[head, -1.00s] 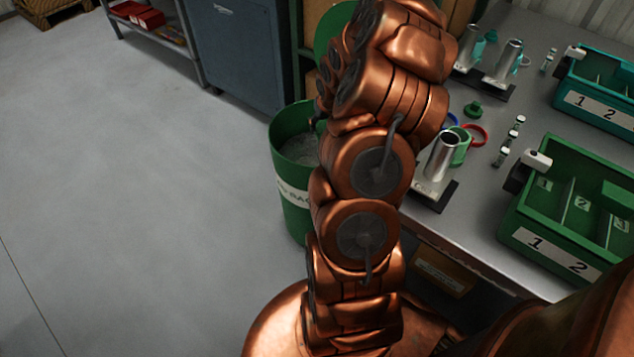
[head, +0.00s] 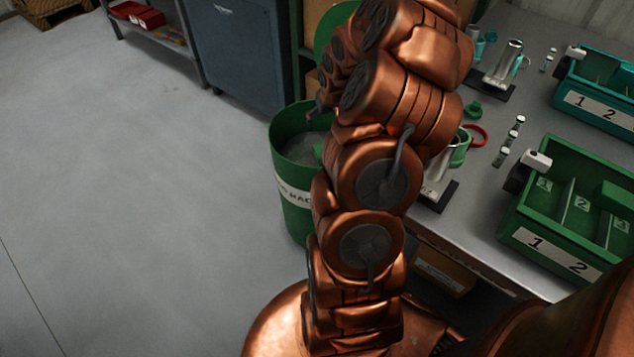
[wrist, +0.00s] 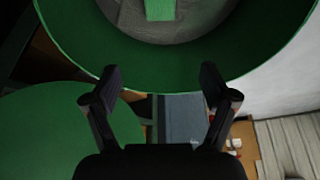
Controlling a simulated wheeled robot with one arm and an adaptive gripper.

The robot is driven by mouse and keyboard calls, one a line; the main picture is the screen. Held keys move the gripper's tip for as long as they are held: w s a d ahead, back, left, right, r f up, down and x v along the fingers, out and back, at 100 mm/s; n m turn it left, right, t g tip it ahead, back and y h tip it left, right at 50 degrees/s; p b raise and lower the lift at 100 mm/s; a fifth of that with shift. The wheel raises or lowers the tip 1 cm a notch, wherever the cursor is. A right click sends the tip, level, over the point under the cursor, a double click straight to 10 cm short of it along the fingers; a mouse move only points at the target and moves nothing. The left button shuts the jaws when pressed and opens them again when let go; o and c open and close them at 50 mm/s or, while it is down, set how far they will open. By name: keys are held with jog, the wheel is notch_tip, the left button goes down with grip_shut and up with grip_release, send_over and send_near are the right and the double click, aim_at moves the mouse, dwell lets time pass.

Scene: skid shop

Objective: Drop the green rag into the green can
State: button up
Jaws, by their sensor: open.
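The green can (head: 298,222) stands on the floor beside the workbench, open at the top, with a white label band. In the wrist view I look down into the green can (wrist: 75,40). The green rag (wrist: 160,9) lies inside it on the grey bottom or liner, cut off by the picture's top edge. A small green patch of the rag (head: 318,152) also shows inside the can in the head view, partly behind my arm. My gripper (wrist: 161,73) is open and empty, with its fingertips over the can's near rim.
A round green lid (wrist: 60,130) is beside the can's opening. The workbench (head: 500,190) to the right holds a green divided bin (head: 520,237), a teal bin (head: 573,112) and metal cylinders. A blue-grey cabinet (head: 240,60) stands behind. The floor at left is clear.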

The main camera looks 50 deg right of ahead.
jog(key=v, duration=0.8)
jog(key=shift+r, duration=0.25)
jog(key=shift+s, duration=0.1)
jog(key=s+a+r+n+g+y, duration=0.1)
jog(key=s+a+r+n, duration=0.1)
jog(key=a, duration=0.9)
jog(key=s+a+r+n+g+y, duration=0.1)
jog(key=s+a+r, duration=0.1)
jog(key=a, duration=0.9)
jog(key=s+a+r+n+g, duration=0.1)
jog(key=s+a+n+g, duration=0.25)
jog(key=s+a, duration=1.3)
jog(key=s+d+r+p, duration=0.1)
jog(key=s+r+p, duration=0.2)
jog(key=r+p, duration=2)
jog(key=shift+r+m, duration=0.35)
jog(key=shift+r, duration=0.4)
jog(key=shift+s+d, duration=0.1)
